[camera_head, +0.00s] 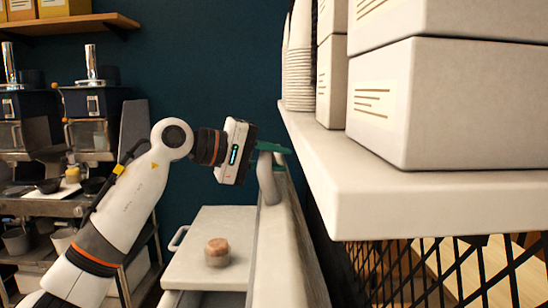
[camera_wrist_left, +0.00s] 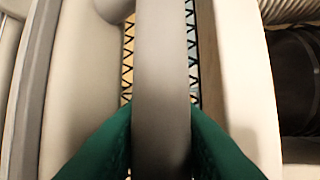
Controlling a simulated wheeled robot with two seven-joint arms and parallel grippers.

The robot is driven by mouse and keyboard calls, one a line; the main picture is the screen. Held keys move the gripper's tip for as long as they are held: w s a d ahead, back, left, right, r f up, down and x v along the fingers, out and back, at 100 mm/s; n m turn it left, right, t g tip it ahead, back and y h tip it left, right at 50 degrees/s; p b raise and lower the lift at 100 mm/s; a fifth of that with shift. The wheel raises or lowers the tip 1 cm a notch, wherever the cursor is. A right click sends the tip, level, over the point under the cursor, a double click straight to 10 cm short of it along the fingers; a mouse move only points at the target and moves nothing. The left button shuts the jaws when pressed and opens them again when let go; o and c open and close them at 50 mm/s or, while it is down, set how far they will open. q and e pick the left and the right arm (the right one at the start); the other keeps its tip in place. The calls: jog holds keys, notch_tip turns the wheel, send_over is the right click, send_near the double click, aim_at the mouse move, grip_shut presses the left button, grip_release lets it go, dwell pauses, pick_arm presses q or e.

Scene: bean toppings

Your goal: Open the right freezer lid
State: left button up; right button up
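The right freezer lid (camera_head: 285,245) shows almost edge-on in the head view and stands steeply raised, beside the shelf. Its grey curved handle (camera_head: 268,180) sticks out near its upper end. My left gripper (camera_head: 272,150) is at that handle. In the left wrist view its green fingers (camera_wrist_left: 160,145) lie on both sides of the grey handle bar (camera_wrist_left: 160,70) and look closed against it. The fingertips are partly hidden by the bar. My right gripper is in neither view.
The left freezer lid (camera_head: 205,220) lies flat with a small round jar (camera_head: 217,253) on it. A white shelf (camera_head: 420,195) with boxes (camera_head: 460,105) and stacked cups (camera_head: 299,60) juts out close to the right of my left gripper. Coffee equipment (camera_head: 90,120) stands at far left.

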pick_arm(q)
grip_shut()
jog(key=a+f+h+b, duration=0.1)
jog(key=a+f+b, duration=0.2)
jog(key=a, duration=0.6)
jog(key=b, duration=0.2)
jog(key=shift+n+t+b, duration=0.3)
jog(key=shift+f, duration=0.1)
jog(key=shift+o, duration=1)
grip_release()
jog(key=shift+a, duration=0.1)
